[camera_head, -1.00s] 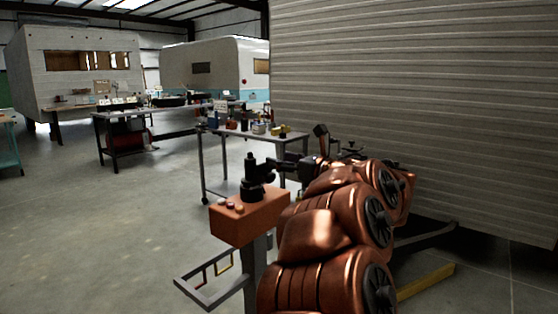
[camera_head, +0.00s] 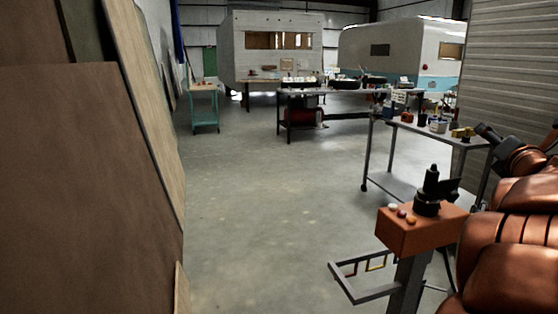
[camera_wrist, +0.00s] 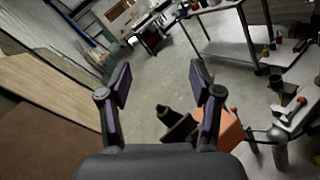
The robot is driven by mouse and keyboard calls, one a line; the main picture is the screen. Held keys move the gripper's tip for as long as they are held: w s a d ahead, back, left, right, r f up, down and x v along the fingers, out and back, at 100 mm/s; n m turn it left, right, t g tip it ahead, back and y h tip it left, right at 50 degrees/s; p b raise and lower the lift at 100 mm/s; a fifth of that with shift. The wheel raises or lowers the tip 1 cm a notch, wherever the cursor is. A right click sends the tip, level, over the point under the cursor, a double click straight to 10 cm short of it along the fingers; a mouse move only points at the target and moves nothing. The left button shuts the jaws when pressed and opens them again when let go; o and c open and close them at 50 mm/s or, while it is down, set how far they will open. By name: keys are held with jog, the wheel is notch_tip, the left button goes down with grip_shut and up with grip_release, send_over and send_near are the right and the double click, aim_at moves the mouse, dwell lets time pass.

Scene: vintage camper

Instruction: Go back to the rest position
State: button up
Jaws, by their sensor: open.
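My gripper (camera_wrist: 160,95) is open in the wrist view, its two dark fingers spread with nothing held between them. Past the fingers, the concrete floor and an orange control box (camera_wrist: 231,130) show tilted. The same orange box (camera_head: 420,236) stands in the head view at the lower right, with a dark joystick (camera_head: 432,190) on top and small buttons at its front. My copper-coloured arm fills the right edge of the head view. The gripper itself cannot be made out in that view.
A grey metal table (camera_head: 430,131) with small jars and tools stands right of centre. Large brown boards (camera_head: 85,180) lean along the left. Campers (camera_head: 278,50) and workbenches stand at the back. The concrete floor (camera_head: 270,200) in the middle is clear.

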jog(key=s+a+f+m+g+y+p, duration=0.1)
jog(key=s+a+f+m+g+p, duration=0.3)
jog(key=s+a, duration=0.7)
jog(key=s+a+f+m+g+y+p, duration=0.2)
jog(key=s+a+f+m+g+p, duration=0.2)
jog(key=s+a+m+g+p, duration=0.5)
jog(key=s+a+f+m+g+y+p, duration=0.2)
jog(key=s+a+f+m+g+p, duration=0.2)
jog(key=s+a+m, duration=0.9)
jog(key=s+g+p, duration=0.3)
jog(key=shift+a+f, duration=0.3)
jog(key=shift+f, duration=0.05)
jog(key=shift+d, duration=0.1)
